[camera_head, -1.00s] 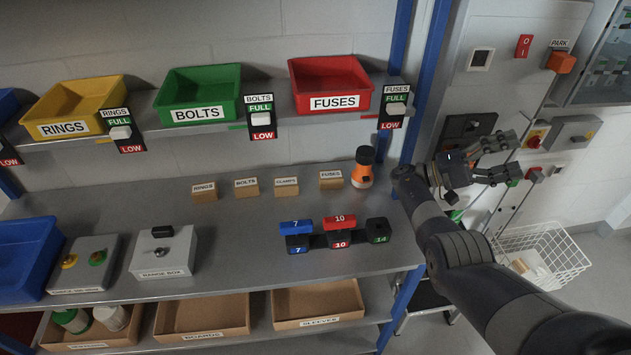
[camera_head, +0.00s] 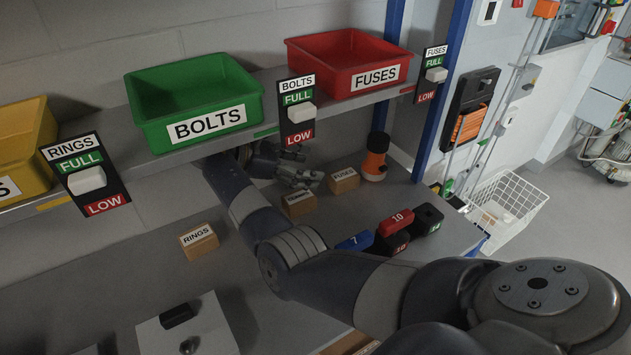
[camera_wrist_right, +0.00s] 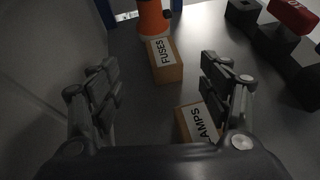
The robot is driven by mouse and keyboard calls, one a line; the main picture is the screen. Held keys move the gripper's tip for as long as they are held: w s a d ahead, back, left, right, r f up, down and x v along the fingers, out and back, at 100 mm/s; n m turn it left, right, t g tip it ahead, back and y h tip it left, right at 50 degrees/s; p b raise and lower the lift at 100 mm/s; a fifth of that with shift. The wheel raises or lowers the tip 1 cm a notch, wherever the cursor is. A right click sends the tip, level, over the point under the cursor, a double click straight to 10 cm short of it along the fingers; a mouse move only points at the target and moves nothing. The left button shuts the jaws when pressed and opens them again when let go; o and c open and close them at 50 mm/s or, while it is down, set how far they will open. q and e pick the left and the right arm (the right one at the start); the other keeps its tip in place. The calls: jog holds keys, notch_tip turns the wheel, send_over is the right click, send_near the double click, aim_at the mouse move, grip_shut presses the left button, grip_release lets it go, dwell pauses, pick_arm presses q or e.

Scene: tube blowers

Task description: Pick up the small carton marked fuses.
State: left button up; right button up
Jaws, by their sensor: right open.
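The small fuses carton (camera_head: 344,180) is a brown box with a white label on the bench, under the red FUSES bin. My right gripper (camera_head: 307,168) is open and empty, low over the bench just left of the carton. In the right wrist view, the fuses carton (camera_wrist_right: 166,61) lies ahead, between the lines of the two open fingers (camera_wrist_right: 160,88) and beyond their tips. The clamps carton (camera_wrist_right: 195,122) lies nearer, close by the right finger; whether they touch is unclear. My left gripper is not in view.
An orange and black bottle-like object (camera_head: 375,158) stands just behind the fuses carton. The rings carton (camera_head: 198,241) is left of my arm; the bolts carton is hidden. Numbered blocks (camera_head: 391,243) sit to the right. The shelf with the red bin (camera_head: 352,62) overhangs the bench.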

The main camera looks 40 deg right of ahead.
aim_at(337, 176)
jog(key=shift+w+f, duration=0.2)
jog(key=shift+w, duration=0.05)
jog(key=shift+d+n+y, duration=0.2)
jog(key=shift+n+y, duration=0.1)
jog(key=x, duration=0.4)
jog(key=shift+s+d+f, duration=0.1)
jog(key=shift+s+d, duration=0.2)
jog(key=shift+s, duration=0.05)
jog(key=shift+s+d+f, duration=0.15)
jog(key=shift+d+f, duration=0.2)
jog(key=shift+d, duration=0.05)
jog(key=p+x, duration=0.1)
jog(key=x, duration=0.3)
jog(key=shift+s+f, duration=0.2)
jog(key=shift+f, duration=0.1)
jog(key=shift+d, duration=0.15)
jog(key=shift+c, duration=0.8)
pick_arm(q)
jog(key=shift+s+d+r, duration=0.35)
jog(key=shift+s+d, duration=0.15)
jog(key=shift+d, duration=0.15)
pick_arm(e)
jog(key=c, duration=1.2)
